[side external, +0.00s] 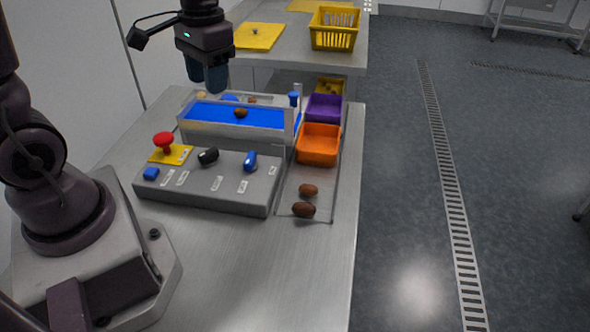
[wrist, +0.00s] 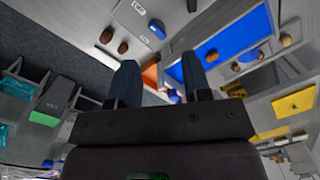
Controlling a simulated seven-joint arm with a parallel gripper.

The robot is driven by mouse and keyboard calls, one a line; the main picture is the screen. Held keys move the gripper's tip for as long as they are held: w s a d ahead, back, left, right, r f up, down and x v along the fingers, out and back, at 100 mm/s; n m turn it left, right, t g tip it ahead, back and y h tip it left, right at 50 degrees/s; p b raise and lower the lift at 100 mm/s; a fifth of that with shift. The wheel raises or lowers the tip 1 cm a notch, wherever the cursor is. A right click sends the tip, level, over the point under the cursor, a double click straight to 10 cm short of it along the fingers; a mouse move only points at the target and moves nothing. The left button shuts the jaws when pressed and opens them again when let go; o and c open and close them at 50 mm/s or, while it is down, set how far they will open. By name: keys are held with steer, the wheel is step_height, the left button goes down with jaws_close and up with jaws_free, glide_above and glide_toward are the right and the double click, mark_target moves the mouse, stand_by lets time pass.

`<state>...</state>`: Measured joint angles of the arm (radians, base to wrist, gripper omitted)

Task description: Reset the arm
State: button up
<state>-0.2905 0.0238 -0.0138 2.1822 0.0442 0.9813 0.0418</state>
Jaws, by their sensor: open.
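My gripper (side external: 207,80) hangs above the back left of the blue conveyor belt (side external: 215,113) in the side view, clear of it, with blue-grey fingers pointing down. In the wrist view my gripper (wrist: 160,65) has its two fingers apart and nothing is visible between them. A brown date (side external: 241,113) lies on the belt, and others show near its far edge. Two brown dates (side external: 308,190) (side external: 304,209) lie at the front right, beside the control box. The belt also shows in the wrist view (wrist: 240,38).
A grey control box (side external: 215,185) with a red button (side external: 163,141) and knobs stands before the belt. An orange bin (side external: 318,145), a purple bin (side external: 325,107) and a yellow bin (side external: 330,86) line its right side. A yellow basket (side external: 335,28) stands on the bench behind.

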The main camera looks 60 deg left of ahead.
steer(key=s+d+r+m+t, duration=0.2)
steer(key=s+d+r+t, duration=0.4)
steer(key=s+d+r, duration=0.1)
steer(key=shift+s+d+r, duration=0.3)
steer(key=shift+d+r, duration=0.4)
steer(key=shift+r, duration=0.2)
